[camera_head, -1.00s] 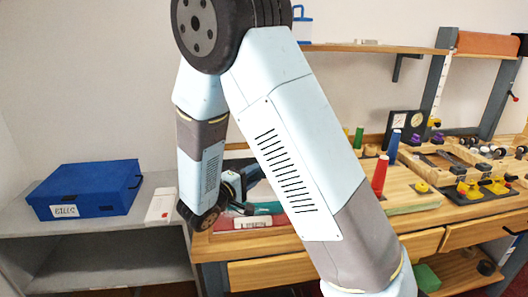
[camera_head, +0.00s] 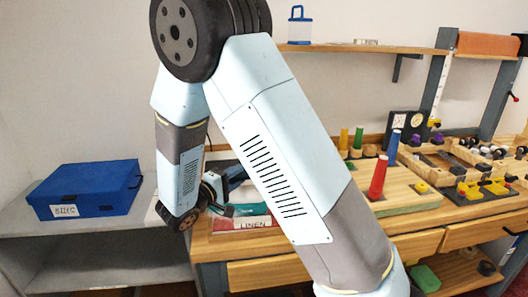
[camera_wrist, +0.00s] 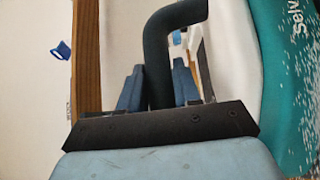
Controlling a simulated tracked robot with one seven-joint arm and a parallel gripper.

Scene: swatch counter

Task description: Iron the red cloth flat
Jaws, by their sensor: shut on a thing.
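My gripper (camera_wrist: 158,85) is shut on the dark handle of the iron in the wrist view, with one blue-grey finger on each side of it. The iron's white and teal body (camera_wrist: 285,85) fills the right of that view. In the head view my gripper (camera_head: 213,190) is at the left end of the wooden counter, partly hidden by my arm. The teal iron (camera_head: 248,195) shows beside it. A flat red piece (camera_head: 222,225) with a white LINEN label lies at the counter's front edge by the iron. I cannot tell how creased it is, and my arm hides part of that area.
A blue box (camera_head: 90,190) stands on the grey shelf at left. Red, green, blue and yellow cones (camera_head: 378,178) stand right of my arm. A wooden tray (camera_head: 440,165) and yellow clamps (camera_head: 485,190) lie farther right. A shelf (camera_head: 370,48) hangs behind.

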